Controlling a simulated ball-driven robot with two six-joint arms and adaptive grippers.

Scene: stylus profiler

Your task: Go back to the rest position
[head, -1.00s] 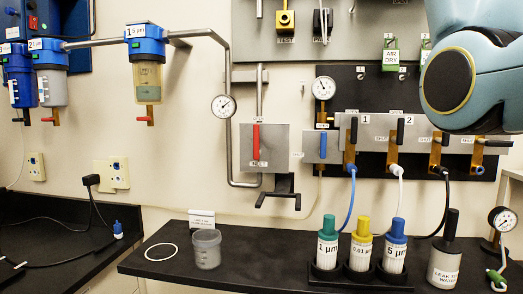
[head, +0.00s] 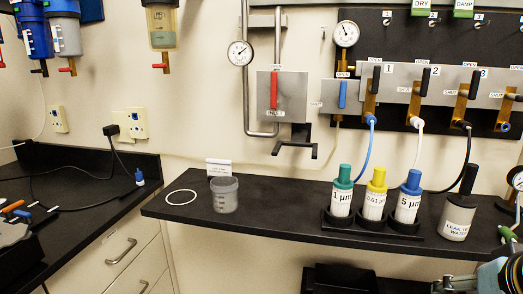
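Part of my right arm (head: 508,272), blue-grey and black, shows in the bottom right corner of the head view. It is low, in front of the bench and clear of the wall panel. The picture edge cuts it off, and I cannot make out its fingertips or whether that gripper is open or shut. I cannot make out my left gripper in this view. Nothing is seen held.
The black bench (head: 285,222) carries a clear cup (head: 225,196), a white ring (head: 181,197), several filter bottles in a black rack (head: 372,240) and a leak waste bottle (head: 457,218). Valves and gauges line the wall. Tools (head: 14,207) lie at far left.

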